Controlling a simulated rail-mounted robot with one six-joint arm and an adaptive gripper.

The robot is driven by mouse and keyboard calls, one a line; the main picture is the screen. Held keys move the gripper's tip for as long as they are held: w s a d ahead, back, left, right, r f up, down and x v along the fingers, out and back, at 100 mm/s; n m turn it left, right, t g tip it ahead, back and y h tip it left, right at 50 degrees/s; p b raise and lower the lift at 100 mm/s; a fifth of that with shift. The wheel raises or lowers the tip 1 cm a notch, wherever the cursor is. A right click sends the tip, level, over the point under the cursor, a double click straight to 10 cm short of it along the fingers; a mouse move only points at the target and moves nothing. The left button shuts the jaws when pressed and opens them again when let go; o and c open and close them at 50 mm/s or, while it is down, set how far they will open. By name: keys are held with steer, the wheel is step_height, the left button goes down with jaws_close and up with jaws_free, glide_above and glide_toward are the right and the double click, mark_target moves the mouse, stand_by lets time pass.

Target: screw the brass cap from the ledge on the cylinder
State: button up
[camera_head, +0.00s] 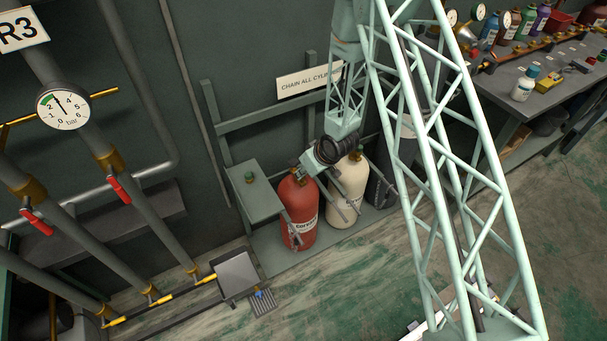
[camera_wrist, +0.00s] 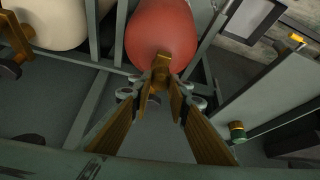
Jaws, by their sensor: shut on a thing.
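The red cylinder (camera_head: 299,213) stands upright on the rack base, and it also shows in the wrist view (camera_wrist: 161,32). My gripper (camera_head: 303,172) is over its top. In the wrist view the fingertips (camera_wrist: 162,93) are close together on a brass piece (camera_wrist: 160,72) at the cylinder's neck. This appears to be the brass cap, but I cannot tell where cap and valve part. The ledge (camera_head: 256,202) is left of the cylinder. A small green-topped piece with a brass-coloured part (camera_wrist: 237,131) stands on it, also visible in the head view (camera_head: 249,177).
A cream cylinder (camera_head: 345,195) and a dark cylinder (camera_head: 381,180) stand right of the red one, behind rack bars. Pipes with red-handled valves (camera_head: 118,188) are at the left. A workbench (camera_head: 540,95) with bottles is at the right. Open floor lies in front.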

steer(key=shift+s+f+m+t+h+b, duration=0.15)
steer(key=shift+m+t+h+b, duration=0.2)
steer(key=shift+m+b, duration=0.75)
steer(key=shift+s+f+m+t+h+b, duration=0.15)
steer(key=shift+m+h+b, duration=0.45)
steer(key=shift+b, duration=0.75)
steer(key=shift+a+r+m+h, duration=0.15)
steer(key=shift+m+h, duration=0.4)
steer(key=shift+m, duration=1.05)
steer(key=o, duration=0.9)
steer(key=shift+w, duration=0.1)
steer(key=shift+r, duration=0.15)
steer(key=shift+s+r, duration=0.25)
steer(key=shift+r, duration=0.3)
steer(key=v, duration=1)
steer(key=shift+s, duration=0.3)
steer(key=shift+r, duration=0.2)
